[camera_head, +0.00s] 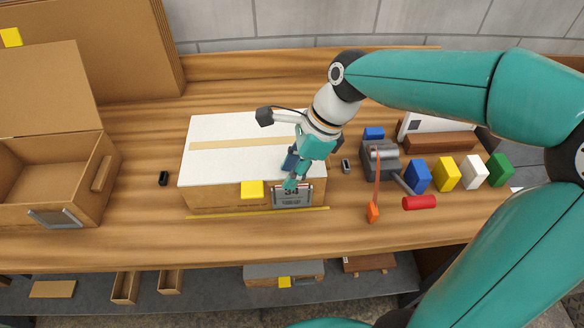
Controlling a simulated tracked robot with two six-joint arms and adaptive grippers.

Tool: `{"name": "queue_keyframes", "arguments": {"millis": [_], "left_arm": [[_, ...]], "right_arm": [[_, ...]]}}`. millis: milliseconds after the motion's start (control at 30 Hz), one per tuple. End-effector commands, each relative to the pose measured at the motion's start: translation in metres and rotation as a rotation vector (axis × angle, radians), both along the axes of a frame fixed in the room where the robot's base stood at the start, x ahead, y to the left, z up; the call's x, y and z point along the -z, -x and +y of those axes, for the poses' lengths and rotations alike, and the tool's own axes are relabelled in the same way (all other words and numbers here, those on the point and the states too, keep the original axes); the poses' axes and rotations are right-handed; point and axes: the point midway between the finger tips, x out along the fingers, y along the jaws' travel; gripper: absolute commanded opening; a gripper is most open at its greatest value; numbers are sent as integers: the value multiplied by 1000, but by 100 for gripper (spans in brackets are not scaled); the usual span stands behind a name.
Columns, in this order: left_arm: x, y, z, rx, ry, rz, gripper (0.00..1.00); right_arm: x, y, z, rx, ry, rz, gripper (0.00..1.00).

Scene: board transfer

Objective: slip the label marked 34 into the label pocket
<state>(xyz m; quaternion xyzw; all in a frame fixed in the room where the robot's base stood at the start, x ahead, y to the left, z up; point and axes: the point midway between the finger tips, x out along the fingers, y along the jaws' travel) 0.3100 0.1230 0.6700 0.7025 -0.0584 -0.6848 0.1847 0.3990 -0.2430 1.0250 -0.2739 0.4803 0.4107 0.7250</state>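The label marked 34 (292,194) is a pale card with dark print. It is at the front of the white-lidded cardboard box (232,160), upright and facing out. The grey label pocket (292,206) on the box front frames the label; I cannot tell how deep the label sits in it. My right gripper (291,184) reaches down over the box's front edge. Its fingertips look closed on the label's top edge and hide a little of it. My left gripper is not in view.
An open cardboard box (92,190) stands at left. Several coloured blocks (446,174), a grey tool (381,160) and a red cylinder (419,202) lie at right. The table between the two boxes is mostly free, apart from a small black object (163,178).

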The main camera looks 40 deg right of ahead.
Motion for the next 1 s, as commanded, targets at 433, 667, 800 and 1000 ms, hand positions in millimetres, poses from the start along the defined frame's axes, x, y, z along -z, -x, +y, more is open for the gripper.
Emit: {"name": "queue_keyframes", "arguments": {"millis": [433, 667, 800, 1000], "left_arm": [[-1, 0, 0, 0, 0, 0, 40], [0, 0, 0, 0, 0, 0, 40], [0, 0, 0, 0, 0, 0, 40], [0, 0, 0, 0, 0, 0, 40]], "right_arm": [[-41, 7, -16, 3, 1, -5, 35], [-83, 17, -31, 3, 0, -5, 35], [-100, 21, -37, 2, 0, -3, 35], [-109, 24, -40, 1, 0, 0, 35]]}}
